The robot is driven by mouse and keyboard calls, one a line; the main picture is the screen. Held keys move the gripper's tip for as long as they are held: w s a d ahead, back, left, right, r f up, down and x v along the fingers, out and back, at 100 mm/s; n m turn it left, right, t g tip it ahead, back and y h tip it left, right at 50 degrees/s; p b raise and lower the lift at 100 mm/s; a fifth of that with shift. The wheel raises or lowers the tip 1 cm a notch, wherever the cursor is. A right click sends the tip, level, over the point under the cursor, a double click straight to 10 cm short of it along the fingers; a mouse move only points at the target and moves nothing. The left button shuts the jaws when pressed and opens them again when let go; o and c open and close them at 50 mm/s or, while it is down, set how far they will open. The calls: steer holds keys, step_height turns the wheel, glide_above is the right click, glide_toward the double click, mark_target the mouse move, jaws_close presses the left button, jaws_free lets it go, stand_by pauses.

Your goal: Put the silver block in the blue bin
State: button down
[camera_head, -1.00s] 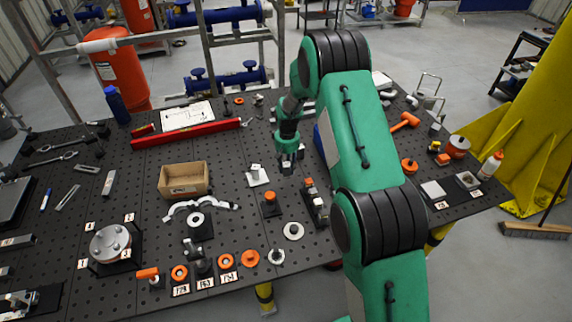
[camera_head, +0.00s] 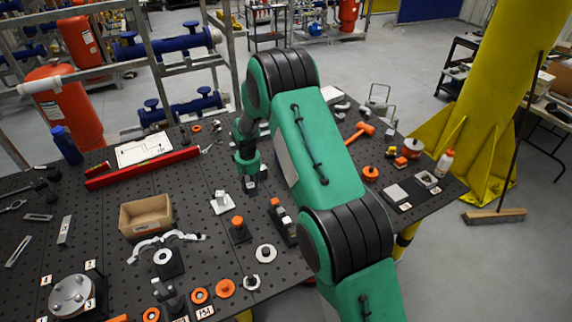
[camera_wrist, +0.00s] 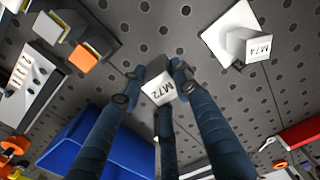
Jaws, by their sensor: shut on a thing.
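My gripper (camera_wrist: 156,82) is shut on a silver block (camera_wrist: 160,93) marked M72; its fingers press around the block's sides. In the head view my gripper (camera_head: 250,184) is low over the middle of the table, right of a white-based block (camera_head: 222,202). The blue bin (camera_wrist: 125,150) shows at the bottom left of the wrist view, partly behind my fingers. The block is beside the bin, not over it in this view. In the head view my arm hides the bin. I cannot tell whether the block touches the table.
A block marked M74 (camera_wrist: 250,46) stands on a white base. An orange-topped part (camera_wrist: 84,56) and a grey fixture (camera_wrist: 30,85) lie near the bin. A cardboard box (camera_head: 147,216) and red bar (camera_head: 143,168) are to the left on the perforated table.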

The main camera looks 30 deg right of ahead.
mark_target(251, 185)
step_height(251, 185, up, 10)
steer(key=shift+f, duration=0.2)
steer(key=w+d+b, duration=0.1)
steer(key=w+d, duration=0.1)
steer(key=d, duration=1.2)
steer(key=w+d+b, duration=0.1)
steer(key=w+d, duration=0.1)
steer(key=d, duration=1.2)
steer(key=shift+n, duration=0.4)
steer(key=f, duration=0.5)
steer(key=shift+w+d+f, duration=0.1)
steer(key=shift+w+f, duration=0.05)
steer(key=shift+w, duration=0.05)
steer(key=shift+m, duration=0.3)
steer(key=m, duration=0.5)
steer(key=m+p, duration=0.1)
steer(key=m, duration=1)
steer(key=shift+s+m+p, duration=0.25)
steer(key=shift+m+p, duration=0.05)
